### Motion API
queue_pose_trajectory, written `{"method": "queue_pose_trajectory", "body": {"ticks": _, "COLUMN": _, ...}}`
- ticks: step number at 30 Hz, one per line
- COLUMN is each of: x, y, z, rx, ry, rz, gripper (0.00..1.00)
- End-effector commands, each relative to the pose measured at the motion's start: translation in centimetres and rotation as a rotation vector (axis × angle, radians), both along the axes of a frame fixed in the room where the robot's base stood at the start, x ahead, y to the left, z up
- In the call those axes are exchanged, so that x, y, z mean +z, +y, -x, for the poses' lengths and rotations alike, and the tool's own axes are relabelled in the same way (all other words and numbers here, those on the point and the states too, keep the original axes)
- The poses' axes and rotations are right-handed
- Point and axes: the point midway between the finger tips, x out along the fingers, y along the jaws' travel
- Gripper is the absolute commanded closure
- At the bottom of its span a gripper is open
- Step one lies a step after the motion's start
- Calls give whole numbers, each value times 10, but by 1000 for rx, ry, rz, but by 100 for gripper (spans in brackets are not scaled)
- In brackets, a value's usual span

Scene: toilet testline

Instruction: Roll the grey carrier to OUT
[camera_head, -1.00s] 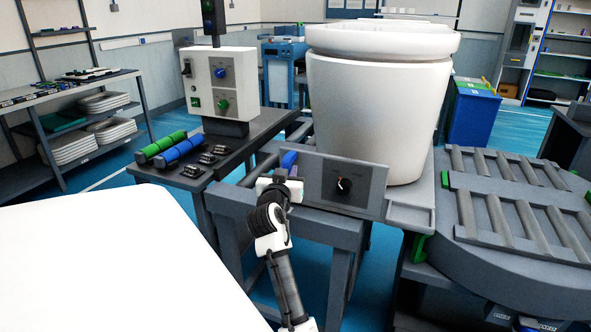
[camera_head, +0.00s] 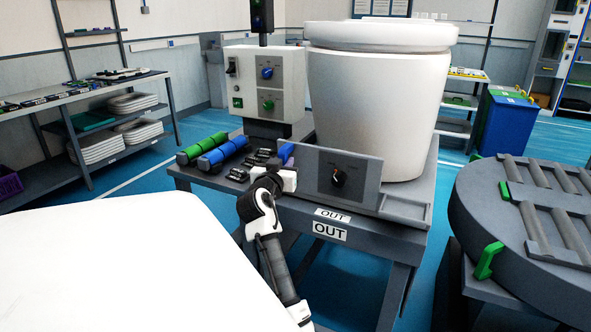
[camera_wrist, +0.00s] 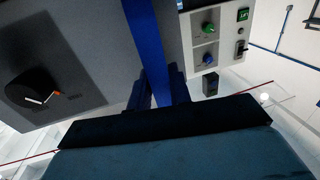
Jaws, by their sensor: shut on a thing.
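The grey carrier (camera_head: 408,209) is a flat tray with an upright front panel (camera_head: 327,176) that has a black dial. It bears a large white toilet bowl (camera_head: 372,110). The carrier is over the table with two OUT labels (camera_head: 330,231). My gripper (camera_head: 284,173) is at the left end of the panel, shut on the carrier's blue handle (camera_head: 286,153). In the wrist view the blue handle (camera_wrist: 157,45) runs between the fingers, with the panel (camera_wrist: 75,60) on the left. The carrier's underside and far side are hidden.
A control box (camera_head: 266,88) with knobs stands at the table's back left. Green and blue cylinders (camera_head: 222,152) and small black parts lie before it. A white surface (camera_head: 100,260) fills the lower left.

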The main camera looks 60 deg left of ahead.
Motion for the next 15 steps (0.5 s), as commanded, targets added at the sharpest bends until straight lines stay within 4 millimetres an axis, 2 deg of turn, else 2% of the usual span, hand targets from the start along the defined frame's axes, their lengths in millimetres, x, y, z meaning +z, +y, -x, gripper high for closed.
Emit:
{"method": "queue_pose_trajectory", "body": {"ticks": 1, "x": -2, "y": 7, "z": 8, "rx": 9, "ry": -3, "rz": 1, "gripper": 100}}
{"method": "queue_pose_trajectory", "body": {"ticks": 6, "x": -2, "y": 16, "z": 11, "rx": 3, "ry": -2, "rz": 2, "gripper": 100}}
{"method": "queue_pose_trajectory", "body": {"ticks": 15, "x": -1, "y": 22, "z": 15, "rx": 3, "ry": 0, "rz": 1, "gripper": 100}}
